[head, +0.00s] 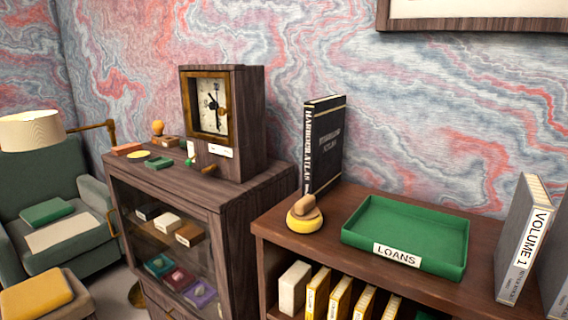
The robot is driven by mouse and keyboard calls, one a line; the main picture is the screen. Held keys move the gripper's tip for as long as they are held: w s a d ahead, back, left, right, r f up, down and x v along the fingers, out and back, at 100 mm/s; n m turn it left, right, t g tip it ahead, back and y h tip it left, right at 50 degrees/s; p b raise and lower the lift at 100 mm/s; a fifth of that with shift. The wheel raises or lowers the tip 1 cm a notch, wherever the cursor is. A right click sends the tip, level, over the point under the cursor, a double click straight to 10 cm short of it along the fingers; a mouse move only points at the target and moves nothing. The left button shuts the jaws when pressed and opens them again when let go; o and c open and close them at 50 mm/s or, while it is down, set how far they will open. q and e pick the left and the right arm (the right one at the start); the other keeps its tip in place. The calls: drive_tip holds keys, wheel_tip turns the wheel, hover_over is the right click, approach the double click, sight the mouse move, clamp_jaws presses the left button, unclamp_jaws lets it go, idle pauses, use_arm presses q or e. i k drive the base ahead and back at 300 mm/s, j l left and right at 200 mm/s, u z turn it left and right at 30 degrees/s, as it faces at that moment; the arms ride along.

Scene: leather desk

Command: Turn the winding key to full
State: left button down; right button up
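A dark wooden clock (246,118) with a brass-framed face (209,105) stands on top of the glass-fronted cabinet. A small white label (220,151) sits on its lower front. A small green-tipped piece (190,161) shows at the clock's lower left front; it may be the winding key, but it is too small to tell its shape or how far it is turned. The lettering on the label is too small to read. Neither of my grippers is in view, and nothing touches the clock.
Small boxes and a yellow disc (160,162) lie left of the clock on the cabinet (260,184). At right, a shelf (365,258) holds an upright atlas (323,147), a stamp-like object (305,214), a green LOANS tray (405,231) and a grey volume (523,240). An armchair (45,205) stands left.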

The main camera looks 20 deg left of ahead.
sight(215, 166)
drive_tip(key=j+z, duration=0.25)
drive_tip(key=j, duration=0.2)
drive_tip(key=j+z, duration=0.25)
drive_tip(key=j, duration=0.2)
drive_tip(key=j+z, duration=0.25)
drive_tip(key=j, duration=0.2)
drive_tip(key=j+z, duration=0.25)
drive_tip(key=j, duration=0.2)
drive_tip(key=k+j+z, duration=0.25)
drive_tip(key=j, duration=0.15)
drive_tip(key=j+z, duration=0.25)
drive_tip(key=j, duration=0.15)
drive_tip(key=k, duration=0.05)
